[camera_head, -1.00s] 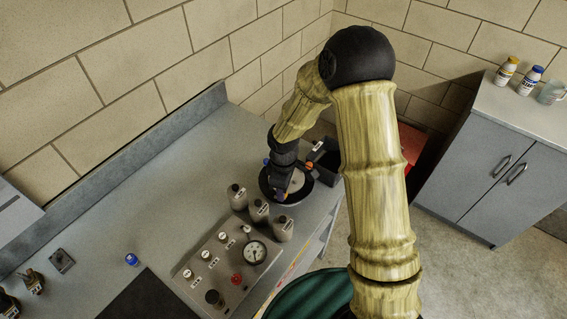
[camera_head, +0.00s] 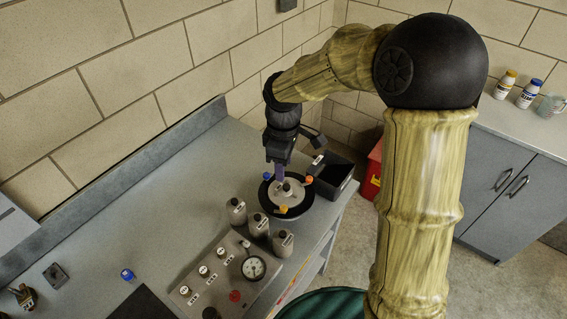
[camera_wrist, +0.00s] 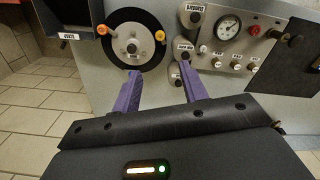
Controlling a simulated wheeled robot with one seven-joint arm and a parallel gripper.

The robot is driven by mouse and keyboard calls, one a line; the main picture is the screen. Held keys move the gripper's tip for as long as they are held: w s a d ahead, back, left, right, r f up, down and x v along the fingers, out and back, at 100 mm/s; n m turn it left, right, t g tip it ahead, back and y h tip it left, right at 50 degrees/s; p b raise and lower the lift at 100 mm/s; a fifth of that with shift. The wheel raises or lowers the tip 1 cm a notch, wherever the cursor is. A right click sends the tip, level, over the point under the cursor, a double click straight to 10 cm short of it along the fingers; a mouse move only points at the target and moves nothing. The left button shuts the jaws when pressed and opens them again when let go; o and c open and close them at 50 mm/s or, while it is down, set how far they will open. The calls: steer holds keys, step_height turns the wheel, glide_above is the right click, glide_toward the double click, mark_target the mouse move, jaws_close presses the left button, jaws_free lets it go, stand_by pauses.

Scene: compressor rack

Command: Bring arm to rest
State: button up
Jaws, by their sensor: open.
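My gripper (camera_wrist: 160,88) shows in the wrist view with its two purple fingers spread apart and nothing between them. In the head view my gripper (camera_head: 280,172) points down above the round black-rimmed plate (camera_head: 265,203) on the bench. That plate has a pale centre with a dark knob, and blue and orange pieces around its edge. It also shows in the wrist view (camera_wrist: 113,52), ahead of the fingers and to the left. The gap between fingertips and plate is hard to judge in the head view.
Several grey canisters (camera_head: 236,211) stand beside a panel with a gauge (camera_head: 253,267) and knobs. A dark open bin (camera_head: 333,178) sits behind the plate. A red box (camera_head: 372,178) and a grey cabinet (camera_head: 498,180) stand beyond the bench. The bench's left part is mostly clear.

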stand_by(0.4)
steer(key=s+d+f+m+t, duration=0.1)
steer(key=s+d+m+t, duration=0.1)
steer(key=s+d+m, duration=1)
steer(key=shift+s+d+f+m+t, duration=0.2)
steer(key=shift+s+d+m+t, duration=0.1)
steer(key=shift+d+m, duration=0.75)
steer(key=shift+w+a, duration=0.1)
steer(key=shift+a, duration=0.05)
steer(key=shift+c, duration=0.7)
steer(key=shift+a, duration=0.15)
